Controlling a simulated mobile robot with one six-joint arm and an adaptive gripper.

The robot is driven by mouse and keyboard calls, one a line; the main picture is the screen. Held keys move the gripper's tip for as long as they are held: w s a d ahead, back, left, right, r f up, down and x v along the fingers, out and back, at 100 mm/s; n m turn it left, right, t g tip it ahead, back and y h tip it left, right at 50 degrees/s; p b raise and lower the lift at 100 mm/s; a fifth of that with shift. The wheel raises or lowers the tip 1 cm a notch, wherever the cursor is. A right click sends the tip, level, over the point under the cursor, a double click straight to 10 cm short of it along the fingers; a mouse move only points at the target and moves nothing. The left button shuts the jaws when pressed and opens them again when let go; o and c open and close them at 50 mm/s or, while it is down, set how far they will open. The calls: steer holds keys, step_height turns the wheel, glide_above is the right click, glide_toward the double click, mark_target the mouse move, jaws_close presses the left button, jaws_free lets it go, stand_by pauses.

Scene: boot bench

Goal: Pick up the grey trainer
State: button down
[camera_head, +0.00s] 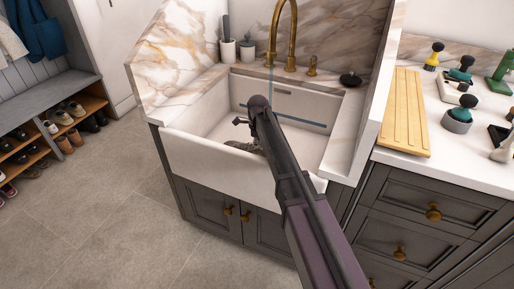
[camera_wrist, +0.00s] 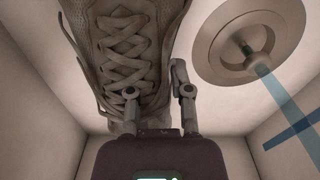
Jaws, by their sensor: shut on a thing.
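The grey trainer (camera_wrist: 120,45) fills the upper left of the wrist view, with its laces facing the camera. My gripper (camera_wrist: 158,82) is shut on it at the near end. One finger lies over the lower laces and the other at the shoe's right edge. In the head view a small part of the trainer (camera_head: 243,146) shows inside the white sink (camera_head: 215,160), below my gripper (camera_head: 242,122). My arm hides most of the gripper and the rest of the shoe there. I cannot tell whether the shoe touches the sink floor.
Sink walls surround the gripper. The round drain (camera_wrist: 248,40) lies right of the shoe, with a bluish strip (camera_wrist: 285,105) beside it. A brass tap (camera_head: 292,35) stands behind the sink. A ribbed wooden board (camera_head: 404,112) lies on the right counter. A shoe bench (camera_head: 45,95) stands at left.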

steer(key=shift+r+p, duration=4.85)
steer(key=shift+r, duration=0.1)
step_height(320, 180, up, 35)
steer(key=p, duration=3.5)
steer(key=shift+s+f, duration=0.15)
